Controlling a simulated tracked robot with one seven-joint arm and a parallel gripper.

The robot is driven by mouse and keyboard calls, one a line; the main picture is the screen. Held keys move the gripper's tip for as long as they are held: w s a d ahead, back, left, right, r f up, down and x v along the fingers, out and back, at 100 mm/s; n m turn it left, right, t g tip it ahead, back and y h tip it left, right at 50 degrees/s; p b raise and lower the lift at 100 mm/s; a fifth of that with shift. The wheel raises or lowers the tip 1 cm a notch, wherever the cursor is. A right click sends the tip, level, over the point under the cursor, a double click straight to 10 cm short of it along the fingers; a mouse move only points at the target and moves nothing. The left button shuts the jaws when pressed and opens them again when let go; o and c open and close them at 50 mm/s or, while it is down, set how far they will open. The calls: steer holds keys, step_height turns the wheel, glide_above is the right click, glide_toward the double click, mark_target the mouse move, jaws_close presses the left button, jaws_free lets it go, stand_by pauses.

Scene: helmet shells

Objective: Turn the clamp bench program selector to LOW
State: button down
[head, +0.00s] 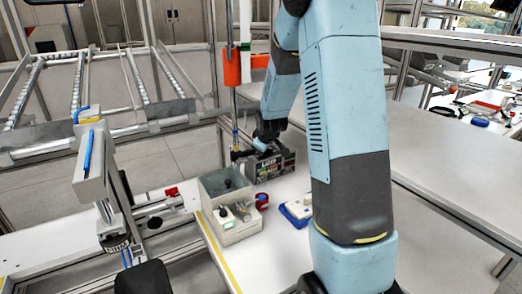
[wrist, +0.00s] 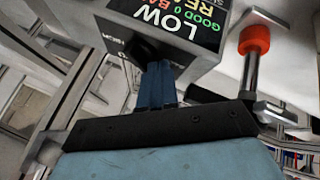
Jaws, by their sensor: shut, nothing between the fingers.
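The dark selector box (head: 272,166) stands at the far end of the white bench, left of my upright arm. In the wrist view its panel (wrist: 172,22) shows large white "LOW" lettering, with green and red words beside it. A dark round knob (wrist: 143,48) sits on its face, partly hidden by my fingers. My gripper (wrist: 154,66) is shut, its blue fingers together with the tips at or very near the knob; I cannot tell whether they touch. In the head view my gripper (head: 258,148) is small at the box's upper left. The knob's pointer is not readable.
An orange cylinder (head: 232,68) hangs on a pole behind. In the wrist view an orange-capped rod (wrist: 254,42) stands right of the fingers.

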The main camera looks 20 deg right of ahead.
steer(key=shift+w+d, duration=0.1)
steer(key=shift+w+d, duration=0.1)
steer(key=shift+w, duration=0.3)
steer(key=shift+s+d+f, duration=0.1)
steer(key=shift+s+d, duration=0.05)
